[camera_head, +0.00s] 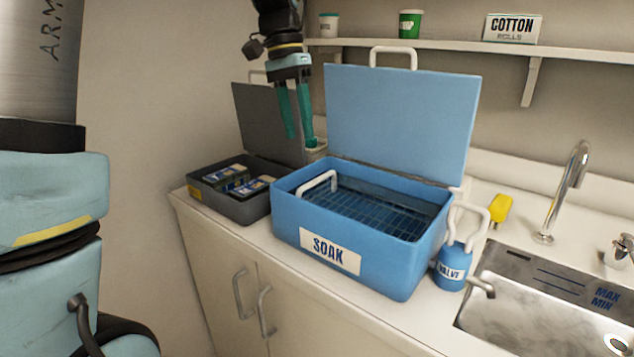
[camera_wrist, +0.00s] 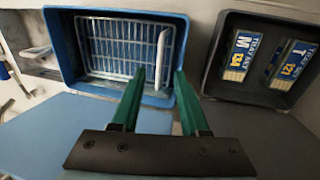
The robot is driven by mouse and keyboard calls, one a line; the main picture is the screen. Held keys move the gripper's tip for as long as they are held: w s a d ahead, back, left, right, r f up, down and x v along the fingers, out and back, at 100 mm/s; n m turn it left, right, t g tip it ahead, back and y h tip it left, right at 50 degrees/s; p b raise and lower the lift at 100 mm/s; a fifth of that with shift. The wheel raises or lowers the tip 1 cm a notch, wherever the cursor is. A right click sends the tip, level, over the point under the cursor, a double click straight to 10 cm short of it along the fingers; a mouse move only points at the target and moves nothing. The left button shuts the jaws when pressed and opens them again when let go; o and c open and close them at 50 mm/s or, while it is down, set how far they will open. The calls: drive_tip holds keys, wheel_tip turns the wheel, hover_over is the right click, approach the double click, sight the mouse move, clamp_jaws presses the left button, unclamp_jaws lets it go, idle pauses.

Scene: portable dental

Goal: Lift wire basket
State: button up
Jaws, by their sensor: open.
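The wire basket (camera_head: 385,212) lies inside the open blue SOAK box (camera_head: 290,215). Its white handle (camera_head: 320,186) stands up at the basket's left end. In the wrist view the basket grid (camera_wrist: 115,48) shows, with the white handle (camera_wrist: 163,55) along its right side. My gripper (camera_head: 300,140) is open and empty, pointing down above and to the left of the blue box. In the wrist view the green fingertips (camera_wrist: 160,72) appear on either side of the handle's near end, but the head view shows them well above it.
The box's blue lid (camera_head: 395,120) stands open behind. A dark grey box (camera_head: 232,207) with labelled trays is at left, its lid raised. A blue VALVE bottle (camera_head: 452,268), yellow item (camera_head: 500,208), tap (camera_head: 568,190) and sink (camera_head: 530,315) are at right. A shelf (camera_head: 440,44) runs above.

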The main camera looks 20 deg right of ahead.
drive_tip(key=f, duration=0.3)
drive_tip(key=s+f, duration=0.1)
drive_tip(key=f, duration=0.2)
drive_tip(key=f+p, duration=0.1)
drive_tip(key=f, duration=0.2)
drive_tip(key=shift+s+d+f, duration=0.35)
drive_tip(key=shift+d+f, duration=0.05)
drive_tip(key=shift+c, duration=0.2)
clamp_jaws()
idle(0.8)
